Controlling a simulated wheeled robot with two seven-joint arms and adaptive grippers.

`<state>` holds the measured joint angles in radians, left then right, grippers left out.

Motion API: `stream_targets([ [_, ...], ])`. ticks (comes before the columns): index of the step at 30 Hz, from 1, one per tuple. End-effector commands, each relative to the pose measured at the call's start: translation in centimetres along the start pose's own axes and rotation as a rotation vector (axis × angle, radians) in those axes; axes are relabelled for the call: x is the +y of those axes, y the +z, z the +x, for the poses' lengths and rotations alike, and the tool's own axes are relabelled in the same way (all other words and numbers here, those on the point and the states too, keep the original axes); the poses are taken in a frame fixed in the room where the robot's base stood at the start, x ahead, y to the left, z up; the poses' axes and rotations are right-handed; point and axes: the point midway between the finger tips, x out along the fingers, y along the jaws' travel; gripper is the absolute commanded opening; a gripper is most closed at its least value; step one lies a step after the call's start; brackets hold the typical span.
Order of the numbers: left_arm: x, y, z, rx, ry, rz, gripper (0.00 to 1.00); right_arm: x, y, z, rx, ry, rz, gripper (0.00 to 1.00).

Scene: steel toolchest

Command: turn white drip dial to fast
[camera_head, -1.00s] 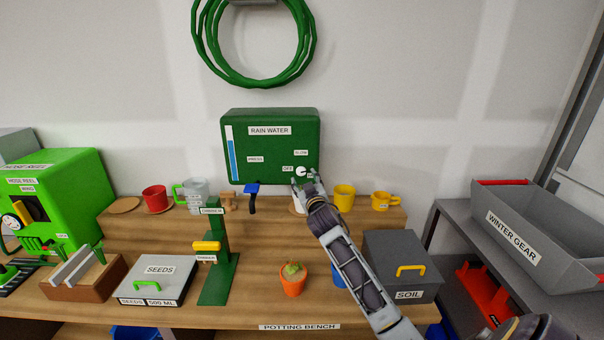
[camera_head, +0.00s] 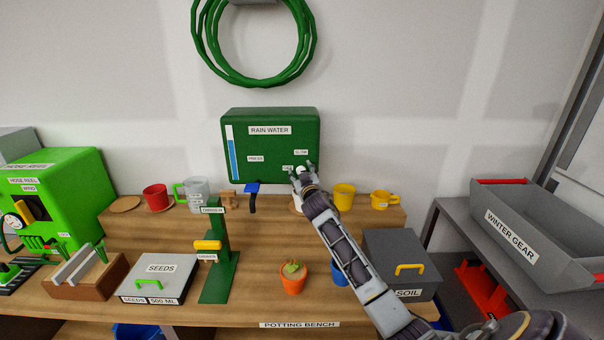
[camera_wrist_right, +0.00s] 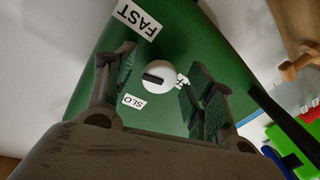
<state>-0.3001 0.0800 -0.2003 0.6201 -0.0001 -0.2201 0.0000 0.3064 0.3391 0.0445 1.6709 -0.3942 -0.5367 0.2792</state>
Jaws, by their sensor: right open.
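The white drip dial (camera_wrist_right: 159,72) is a round knob with a dark bar mark, on the front of the green RAIN WATER box (camera_head: 270,145). In the right wrist view it sits between my right gripper's two fingers, with no clear contact visible. The FAST label (camera_wrist_right: 137,18) and a partly cut SLOW label (camera_wrist_right: 133,101) are near it; the OFF label is mostly hidden by a finger. The dark bar lies towards the left in that view. My right gripper (camera_head: 303,169) is open in front of the dial and partly covers it. My left gripper is not in view.
A green post (camera_head: 218,270) with a yellow handle stands in front.

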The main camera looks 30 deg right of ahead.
Motion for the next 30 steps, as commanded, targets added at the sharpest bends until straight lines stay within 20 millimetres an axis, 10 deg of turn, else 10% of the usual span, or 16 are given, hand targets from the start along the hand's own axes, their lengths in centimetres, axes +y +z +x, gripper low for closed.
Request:
stream_targets([
  [7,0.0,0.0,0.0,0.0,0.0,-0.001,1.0,0.0,0.0,0.0,0.001,0.0,0.0,0.53],
  [18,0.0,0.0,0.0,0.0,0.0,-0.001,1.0,0.0,0.0,0.0,0.001,0.0,0.0,0.07],
  [30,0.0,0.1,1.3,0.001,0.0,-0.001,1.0,-0.1,0.1,0.0,0.019,0.007,0.096,0.07],
])
